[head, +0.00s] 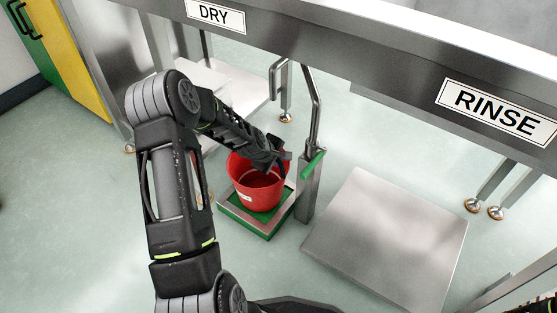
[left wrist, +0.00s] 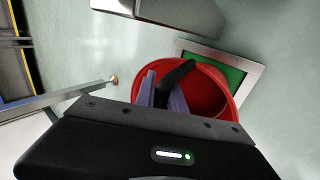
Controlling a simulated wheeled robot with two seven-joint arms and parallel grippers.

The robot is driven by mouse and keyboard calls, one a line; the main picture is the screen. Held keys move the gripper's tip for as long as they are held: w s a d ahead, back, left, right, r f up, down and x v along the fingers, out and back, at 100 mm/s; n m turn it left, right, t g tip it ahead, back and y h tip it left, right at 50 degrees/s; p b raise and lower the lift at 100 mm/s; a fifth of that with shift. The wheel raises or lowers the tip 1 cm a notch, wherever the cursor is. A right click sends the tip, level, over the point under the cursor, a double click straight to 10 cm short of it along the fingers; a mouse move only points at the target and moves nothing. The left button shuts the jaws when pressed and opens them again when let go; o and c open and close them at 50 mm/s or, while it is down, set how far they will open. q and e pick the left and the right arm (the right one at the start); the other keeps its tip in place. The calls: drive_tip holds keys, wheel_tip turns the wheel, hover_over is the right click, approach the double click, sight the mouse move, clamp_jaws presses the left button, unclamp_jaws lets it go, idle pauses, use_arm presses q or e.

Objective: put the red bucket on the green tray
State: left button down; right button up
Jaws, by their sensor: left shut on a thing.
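The red bucket (head: 258,196) is upright over the green tray (head: 241,221), a green pad in a steel frame at the foot of a metal post. I cannot tell whether its bottom touches the tray. My left gripper (head: 281,162) is at the bucket's upper right rim and is shut on the bucket, seemingly by its black handle. In the left wrist view, the left gripper (left wrist: 168,88) overlaps the bucket (left wrist: 212,92), and part of the green tray (left wrist: 224,66) shows beyond it. My right gripper is not in view.
A metal post (head: 311,185) with a green lever (head: 313,164) stands just right of the tray. A flat steel platform (head: 385,240) lies farther right. A steel bench with DRY (head: 214,15) and RINSE (head: 497,111) signs runs behind. The floor in front is clear.

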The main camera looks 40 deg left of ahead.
use_arm(q)
drive_tip(key=shift+f+b, duration=0.5)
drive_tip(key=shift+f, duration=0.05)
drive_tip(key=c, duration=1.3)
unclamp_jaws()
drive_tip(key=shift+c, duration=0.2)
drive_tip(key=shift+f, duration=0.1)
drive_tip(key=p+v, duration=0.3)
drive_tip(key=v, duration=0.5)
